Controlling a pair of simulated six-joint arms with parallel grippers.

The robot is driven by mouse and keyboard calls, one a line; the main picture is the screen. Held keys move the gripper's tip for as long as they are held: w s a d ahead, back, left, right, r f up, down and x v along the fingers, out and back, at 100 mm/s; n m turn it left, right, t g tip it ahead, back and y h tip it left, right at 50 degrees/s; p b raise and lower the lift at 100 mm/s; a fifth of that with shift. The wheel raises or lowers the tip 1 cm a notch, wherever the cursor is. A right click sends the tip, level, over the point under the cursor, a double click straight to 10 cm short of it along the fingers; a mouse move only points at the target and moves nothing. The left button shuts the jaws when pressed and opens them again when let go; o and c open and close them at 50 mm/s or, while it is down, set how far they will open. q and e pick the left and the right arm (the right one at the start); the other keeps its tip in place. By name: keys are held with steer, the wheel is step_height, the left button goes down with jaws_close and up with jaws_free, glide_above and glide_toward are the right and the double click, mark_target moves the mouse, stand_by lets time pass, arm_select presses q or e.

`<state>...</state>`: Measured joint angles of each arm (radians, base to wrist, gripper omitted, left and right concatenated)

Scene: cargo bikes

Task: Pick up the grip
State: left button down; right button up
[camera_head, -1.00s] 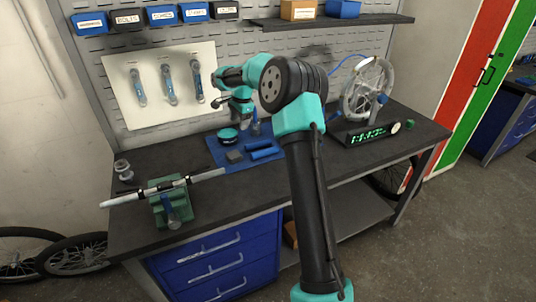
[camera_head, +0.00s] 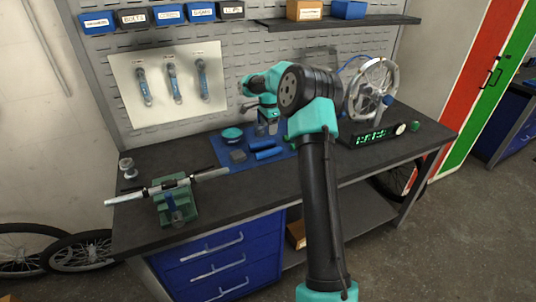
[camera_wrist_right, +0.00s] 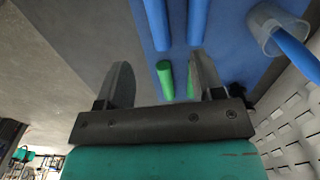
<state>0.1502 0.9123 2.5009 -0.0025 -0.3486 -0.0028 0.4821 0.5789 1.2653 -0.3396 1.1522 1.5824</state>
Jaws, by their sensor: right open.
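Two blue cylindrical grips (camera_head: 264,143) lie side by side on a blue mat (camera_head: 225,151) on the workbench. In the right wrist view they show as two blue rods (camera_wrist_right: 157,22) at the top, with short green pieces (camera_wrist_right: 165,80) nearer my jaws. I cannot tell whether the green pieces belong to the grips. My right gripper (camera_head: 267,128) is above the back of the mat, close to the grips. In the right wrist view my right gripper (camera_wrist_right: 163,80) has its fingers wide apart and holds nothing. My left gripper is out of view.
A clear cup with a blue item (camera_wrist_right: 270,35) stands beside the grips. A teal round tin (camera_head: 231,134) and a dark block (camera_head: 238,156) share the mat. A green clamp holding a bar (camera_head: 176,198) is at left; a wheel stand (camera_head: 372,134) is at right.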

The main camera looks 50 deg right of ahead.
mark_target(268, 150)
step_height(268, 150, down, 7)
steer(key=shift+f, duration=0.15)
stand_by(0.4)
steer(key=shift+s+a+f, duration=0.1)
steer(key=shift+a+f, duration=0.05)
steer(key=shift+f, duration=1.15)
steer(key=shift+s+a+f, duration=0.1)
steer(key=shift+a+f, duration=0.05)
steer(key=shift+f, duration=1.15)
steer(key=c, duration=1.1)
steer(key=shift+r, duration=0.1)
